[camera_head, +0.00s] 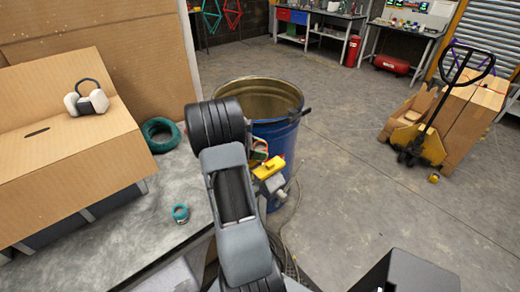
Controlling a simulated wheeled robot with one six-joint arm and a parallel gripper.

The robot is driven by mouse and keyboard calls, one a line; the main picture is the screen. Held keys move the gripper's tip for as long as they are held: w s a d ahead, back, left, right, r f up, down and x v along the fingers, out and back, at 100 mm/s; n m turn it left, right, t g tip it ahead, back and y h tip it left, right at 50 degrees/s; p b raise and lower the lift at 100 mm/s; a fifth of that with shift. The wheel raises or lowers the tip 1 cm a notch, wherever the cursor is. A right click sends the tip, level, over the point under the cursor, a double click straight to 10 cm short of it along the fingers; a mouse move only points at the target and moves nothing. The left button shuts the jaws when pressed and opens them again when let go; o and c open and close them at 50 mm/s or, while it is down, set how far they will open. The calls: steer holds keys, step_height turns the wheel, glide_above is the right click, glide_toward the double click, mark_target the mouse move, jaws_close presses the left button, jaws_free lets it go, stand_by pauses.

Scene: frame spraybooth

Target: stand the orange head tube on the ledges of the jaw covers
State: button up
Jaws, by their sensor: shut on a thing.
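My arm fills the middle of the view, and I cannot make out my gripper's fingers behind it. A yellow piece (268,167) on a grey body shows just right of my arm, in front of the blue drum. It may be one of the jaw covers, but its ledge cannot be made out. A small orange and pale patch (259,151) shows just above it at the arm's edge. I cannot tell whether this is the orange head tube. Contact between these parts is hidden.
A blue drum (277,135) stands behind my arm. The grey bench (130,232) on the left carries a teal tape roll (180,213), a green coil (160,135) and a cardboard box (60,150) with ear defenders (87,98). Floor on the right is open towards a pallet truck (425,140).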

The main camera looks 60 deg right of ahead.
steer(key=shift+f+b, duration=0.4)
steer(key=shift+f, duration=0.5)
steer(key=o, duration=1.1)
steer(key=shift+a, duration=0.1)
steer(key=shift+b+v, duration=1.35)
steer(key=shift+v, duration=5.55)
steer(key=shift+s+r, duration=0.1)
